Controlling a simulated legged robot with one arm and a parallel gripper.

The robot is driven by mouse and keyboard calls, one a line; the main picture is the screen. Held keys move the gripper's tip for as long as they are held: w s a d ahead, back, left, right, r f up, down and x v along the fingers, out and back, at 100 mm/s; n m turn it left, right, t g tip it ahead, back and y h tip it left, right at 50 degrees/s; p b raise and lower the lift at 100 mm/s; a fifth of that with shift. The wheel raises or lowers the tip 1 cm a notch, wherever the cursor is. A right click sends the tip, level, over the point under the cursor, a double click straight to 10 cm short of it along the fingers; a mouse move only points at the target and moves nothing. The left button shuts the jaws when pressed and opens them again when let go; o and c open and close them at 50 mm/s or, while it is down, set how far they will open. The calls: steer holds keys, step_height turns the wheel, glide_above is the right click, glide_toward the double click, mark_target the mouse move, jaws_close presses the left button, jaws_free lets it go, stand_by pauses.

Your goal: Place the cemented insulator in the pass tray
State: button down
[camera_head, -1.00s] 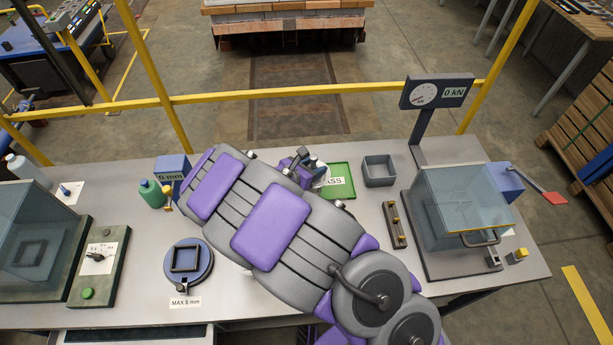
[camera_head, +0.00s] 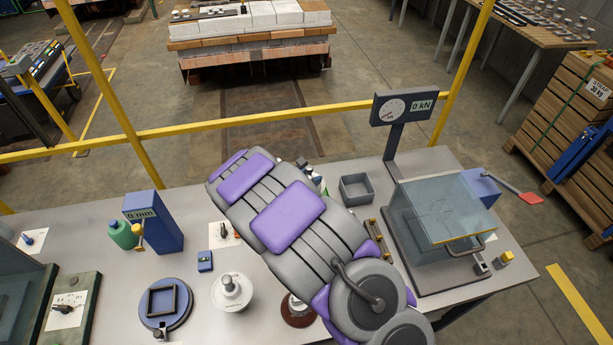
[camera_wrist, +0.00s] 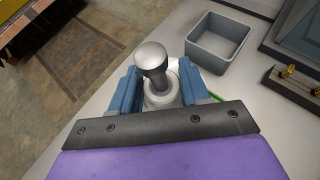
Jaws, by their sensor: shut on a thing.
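In the wrist view, my gripper (camera_wrist: 160,76) has its two blue fingers shut around an insulator (camera_wrist: 153,58) with a grey metal pin on top and a pale body below. A thin green edge (camera_wrist: 215,97) of the pass tray shows beside the right finger. The rest of the tray is hidden by my gripper and arm, so I cannot tell whether the insulator touches it. In the head view, my arm covers the held insulator almost wholly. A white insulator (camera_head: 232,293) and a partly covered brown one (camera_head: 297,311) stand on the bench.
A grey open box (camera_head: 356,189) stands right of my gripper, and also shows in the wrist view (camera_wrist: 218,42). The glass-sided press (camera_head: 440,215) and force gauge (camera_head: 403,107) are farther right. A blue 0 mm gauge (camera_head: 153,222) and round blue fixture (camera_head: 160,303) are left.

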steer(key=shift+f, duration=0.4)
steer(key=shift+d+f, duration=0.1)
steer(key=c, duration=0.5)
jaws_free()
